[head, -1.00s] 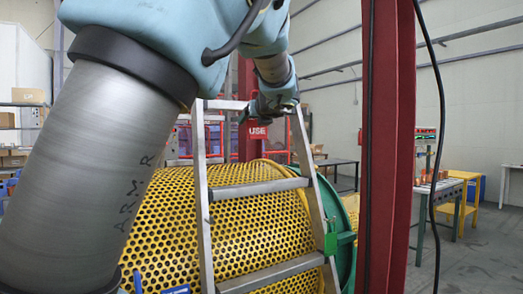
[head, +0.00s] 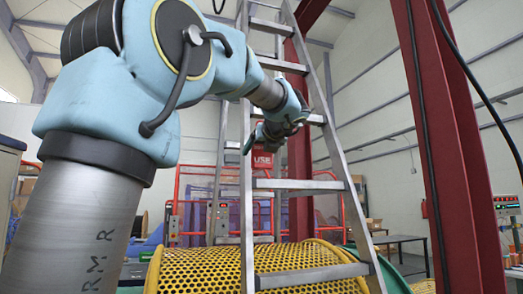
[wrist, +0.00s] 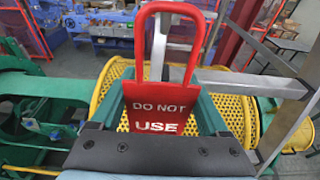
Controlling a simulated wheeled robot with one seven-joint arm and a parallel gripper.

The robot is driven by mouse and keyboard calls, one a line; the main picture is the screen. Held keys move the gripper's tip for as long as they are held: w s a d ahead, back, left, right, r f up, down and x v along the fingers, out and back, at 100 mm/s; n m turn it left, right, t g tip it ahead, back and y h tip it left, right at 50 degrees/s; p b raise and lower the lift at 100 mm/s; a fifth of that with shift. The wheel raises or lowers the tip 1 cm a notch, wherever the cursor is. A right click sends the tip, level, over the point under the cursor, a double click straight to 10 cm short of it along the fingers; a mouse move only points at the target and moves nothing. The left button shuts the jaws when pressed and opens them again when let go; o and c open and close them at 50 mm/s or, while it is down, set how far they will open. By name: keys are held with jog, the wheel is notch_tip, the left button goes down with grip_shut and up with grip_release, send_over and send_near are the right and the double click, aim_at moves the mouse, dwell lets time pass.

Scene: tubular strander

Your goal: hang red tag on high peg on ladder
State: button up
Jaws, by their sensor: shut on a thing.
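The red tag (wrist: 160,105) reads "DO NOT USE" and has a large open loop at its top. My gripper (wrist: 155,145) is shut on the tag's lower part, and the loop stands clear beyond the jaws. In the head view my gripper (head: 264,137) holds the tag (head: 263,160) between the rails of the metal ladder (head: 300,184), above one rung. The ladder also shows in the wrist view (wrist: 250,83), beyond and to the right of the tag. I cannot make out the high peg in either view.
A yellow perforated guard (head: 205,272) lies behind the ladder's lower part. A red steel column (head: 445,150) stands at the right with a black cable beside it. Green machine parts (wrist: 35,110) show at left in the wrist view.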

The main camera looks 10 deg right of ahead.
aim_at(249, 162)
jog(key=shift+r+p+x, duration=0.2)
jog(key=shift+p+x, duration=0.85)
jog(key=shift+x, duration=0.65)
jog(key=shift+w+r, duration=0.1)
dwell(0.9)
jog(key=shift+r+p+x, duration=0.2)
jog(key=shift+p+x, duration=1.7)
jog(key=shift+x, duration=0.45)
jog(key=shift+a, duration=0.1)
